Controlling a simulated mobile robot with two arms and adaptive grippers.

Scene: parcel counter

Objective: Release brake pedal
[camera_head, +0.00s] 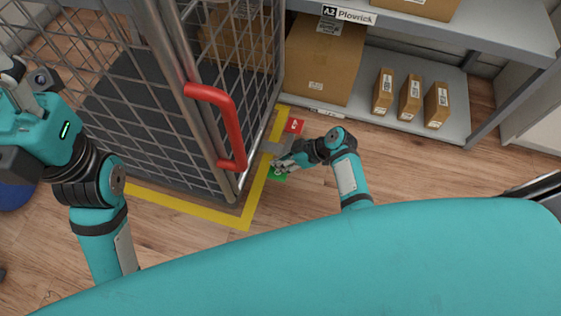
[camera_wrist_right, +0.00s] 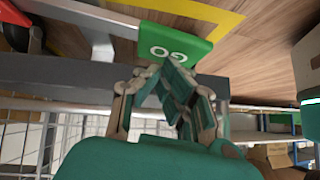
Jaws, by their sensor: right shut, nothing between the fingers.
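The brake pedal shows two coloured parts low beside the roll cage (camera_head: 190,70): a red plate (camera_head: 293,126) and a green plate (camera_head: 278,177). In the right wrist view the green plate (camera_wrist_right: 190,40) reads "GO", upside down. My right gripper (camera_head: 280,164) is shut and empty, low by the cage's right side. In the wrist view its fingertips (camera_wrist_right: 172,68) are right at the edge of the green plate; I cannot tell whether they touch it. My left gripper (camera_head: 14,72) is raised at the left edge of the head view, partly cut off; its finger opening is unclear.
The cage has a red handle (camera_head: 236,122) and stands within a yellow floor line (camera_head: 185,204). A grey shelf (camera_head: 440,118) at the right holds a large carton (camera_head: 318,62) and small boxes (camera_head: 410,95). Wooden floor (camera_head: 420,165) is clear in front of the shelf.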

